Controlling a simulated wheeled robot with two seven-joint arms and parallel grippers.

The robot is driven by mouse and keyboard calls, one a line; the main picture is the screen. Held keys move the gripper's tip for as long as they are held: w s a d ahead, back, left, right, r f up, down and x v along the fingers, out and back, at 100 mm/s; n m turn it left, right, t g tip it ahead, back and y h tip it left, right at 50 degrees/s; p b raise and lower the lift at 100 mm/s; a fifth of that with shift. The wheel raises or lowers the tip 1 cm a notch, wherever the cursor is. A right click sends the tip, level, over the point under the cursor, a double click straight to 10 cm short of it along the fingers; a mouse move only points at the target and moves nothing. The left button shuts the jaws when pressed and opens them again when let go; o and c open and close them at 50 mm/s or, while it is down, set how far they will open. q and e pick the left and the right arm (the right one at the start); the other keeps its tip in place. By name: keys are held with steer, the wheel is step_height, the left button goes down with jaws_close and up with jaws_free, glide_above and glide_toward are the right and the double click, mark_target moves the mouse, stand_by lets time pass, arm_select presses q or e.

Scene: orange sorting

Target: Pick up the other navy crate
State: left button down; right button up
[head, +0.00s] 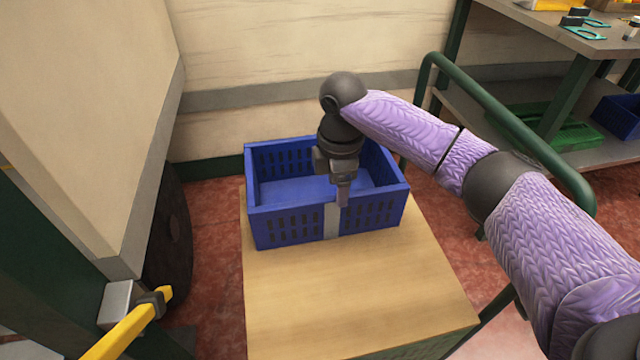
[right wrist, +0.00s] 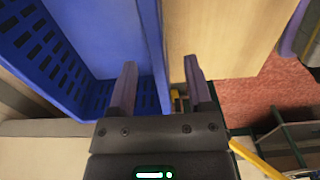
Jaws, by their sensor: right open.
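A navy crate (head: 275,225) with slotted walls stands upright on a wooden-topped stand, and its visible inside is empty. It also fills the upper left of the right wrist view (right wrist: 75,30). My right gripper (head: 340,195) is open at the middle of the crate's near wall, pointing down. In the right wrist view its fingers (right wrist: 160,65) appear on either side of the wall's edge; I cannot tell whether they touch it. Another navy crate (head: 618,118) sits on a low shelf at the far right, partly cut off. My left gripper is not in view.
The wooden stand top (head: 350,290) is bare in front of the crate. A green rail (head: 510,125) curves close by on the right, under my right arm. A green crate (head: 560,130) lies on the low shelf. A yellow bar (head: 130,325) is at lower left.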

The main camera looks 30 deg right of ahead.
steer(key=f+b, duration=0.1)
steer(key=f, duration=0.1)
steer(key=f+b, duration=0.2)
steer(key=f, duration=0.1)
steer(key=f+b, duration=0.1)
steer(key=f, duration=0.1)
steer(key=shift+w+a+f+b, duration=0.15)
steer(key=shift+w+a+b, duration=0.15)
steer(key=shift+a, duration=0.05)
steer(key=shift+f, duration=0.15)
steer(key=shift+r, duration=0.3)
steer(key=shift+c, duration=0.3)
steer(key=c, duration=0.5)
jaws_close()
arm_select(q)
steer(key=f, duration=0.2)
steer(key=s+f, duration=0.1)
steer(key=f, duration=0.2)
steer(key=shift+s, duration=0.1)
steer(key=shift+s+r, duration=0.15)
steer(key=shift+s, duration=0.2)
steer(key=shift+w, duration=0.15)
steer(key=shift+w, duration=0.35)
